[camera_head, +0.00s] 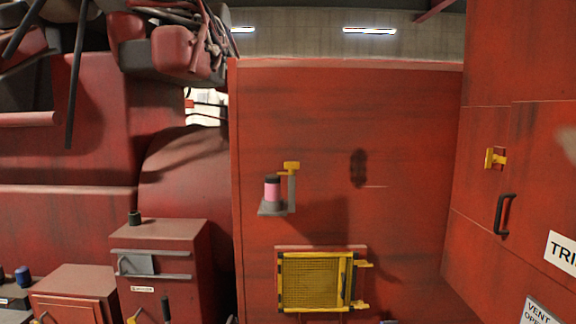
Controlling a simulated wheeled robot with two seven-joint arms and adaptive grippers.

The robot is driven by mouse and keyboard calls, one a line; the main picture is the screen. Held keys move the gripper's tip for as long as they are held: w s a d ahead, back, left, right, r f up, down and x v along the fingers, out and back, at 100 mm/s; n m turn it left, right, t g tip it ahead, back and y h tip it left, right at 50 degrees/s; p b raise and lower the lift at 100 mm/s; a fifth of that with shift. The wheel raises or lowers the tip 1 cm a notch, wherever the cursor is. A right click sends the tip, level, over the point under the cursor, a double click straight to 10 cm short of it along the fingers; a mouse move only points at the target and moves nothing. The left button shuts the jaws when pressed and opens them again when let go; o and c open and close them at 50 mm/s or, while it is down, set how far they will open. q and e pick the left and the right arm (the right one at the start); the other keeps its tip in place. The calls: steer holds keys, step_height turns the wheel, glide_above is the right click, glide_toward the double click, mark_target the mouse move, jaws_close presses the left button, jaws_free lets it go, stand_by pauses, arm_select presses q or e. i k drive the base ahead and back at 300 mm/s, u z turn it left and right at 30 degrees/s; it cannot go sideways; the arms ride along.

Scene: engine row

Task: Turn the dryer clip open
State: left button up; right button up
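A small dryer with a pink body and a dark top (272,190) stands on a grey bracket (291,194) on the red wall in the middle of the view. A yellow clip (291,168) sits at the top of the bracket's upright, with a short arm reaching left over the dryer's top. I cannot tell from this distance how far the clip is turned. Neither of my grippers can be made out in the head view.
Below the dryer is a yellow mesh panel (310,282) in a frame with yellow latches. Right are a yellow latch (495,158) and a black handle (504,214) on red panels. Red cabinets (160,270) stand at lower left. The wall around the dryer is mostly clear.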

mark_target(292, 167)
steer(key=k, duration=0.3)
steer(key=u, duration=0.85)
steer(key=i, duration=1.55)
steer(key=z, duration=0.95)
